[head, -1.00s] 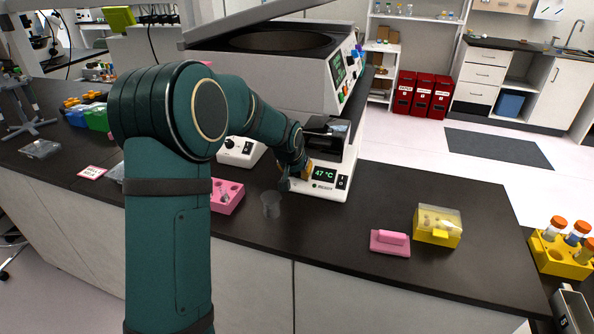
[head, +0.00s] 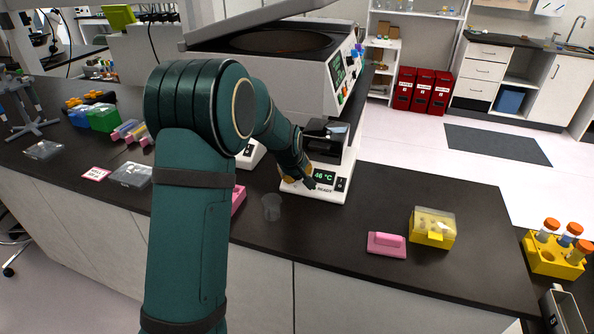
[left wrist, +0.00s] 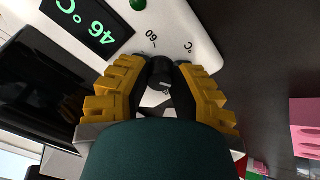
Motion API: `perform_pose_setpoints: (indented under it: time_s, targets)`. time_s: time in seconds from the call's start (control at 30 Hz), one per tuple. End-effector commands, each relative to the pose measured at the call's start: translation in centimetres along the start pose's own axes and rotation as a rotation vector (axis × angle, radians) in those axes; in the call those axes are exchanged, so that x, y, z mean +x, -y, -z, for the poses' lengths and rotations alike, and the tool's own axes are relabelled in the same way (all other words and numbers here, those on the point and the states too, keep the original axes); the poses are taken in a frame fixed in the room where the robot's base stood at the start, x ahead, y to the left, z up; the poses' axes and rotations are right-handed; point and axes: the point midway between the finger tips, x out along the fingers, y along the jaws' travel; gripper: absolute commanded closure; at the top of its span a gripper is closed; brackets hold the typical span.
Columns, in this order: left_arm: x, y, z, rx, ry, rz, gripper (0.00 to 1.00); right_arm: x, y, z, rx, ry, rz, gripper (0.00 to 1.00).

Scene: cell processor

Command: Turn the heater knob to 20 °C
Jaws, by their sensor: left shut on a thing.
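The white heater (head: 334,190) stands on the dark bench, and its display (head: 325,175) reads 46 °C. In the left wrist view the same display (left wrist: 88,22) shows 46 °C upside down. My left gripper (head: 303,183) reaches down to the front left of the heater. Its yellow fingers (left wrist: 160,75) are shut around the dark heater knob (left wrist: 160,72). My right gripper is not in view.
A clear cup (head: 271,207) stands close left of the heater, beside a partly hidden pink rack (head: 238,197). A pink block (head: 386,245) and a yellow box (head: 433,229) lie to the right. A large centrifuge (head: 300,75) stands behind.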

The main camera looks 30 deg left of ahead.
Motion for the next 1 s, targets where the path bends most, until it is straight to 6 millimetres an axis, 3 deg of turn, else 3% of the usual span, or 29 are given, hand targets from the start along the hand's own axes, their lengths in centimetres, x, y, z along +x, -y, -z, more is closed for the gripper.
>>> perform_pose_setpoints:
  time_s: [0.6, 0.63, 0.7, 1.0]
  targets:
    - [-0.04, -0.07, 0.19, -0.04, -0.005, -0.003, 1.0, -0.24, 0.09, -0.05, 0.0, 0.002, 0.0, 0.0]
    - [-0.04, -0.07, 0.19, -0.04, -0.005, -0.003, 0.66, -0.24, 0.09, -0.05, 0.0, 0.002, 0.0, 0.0]
    - [-0.04, -0.06, 0.18, -0.04, -0.005, -0.002, 0.43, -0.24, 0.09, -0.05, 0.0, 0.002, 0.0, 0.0]
    - [-0.05, -0.02, 0.08, -0.039, -0.002, -0.001, 0.43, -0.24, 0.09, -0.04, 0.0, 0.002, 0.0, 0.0]
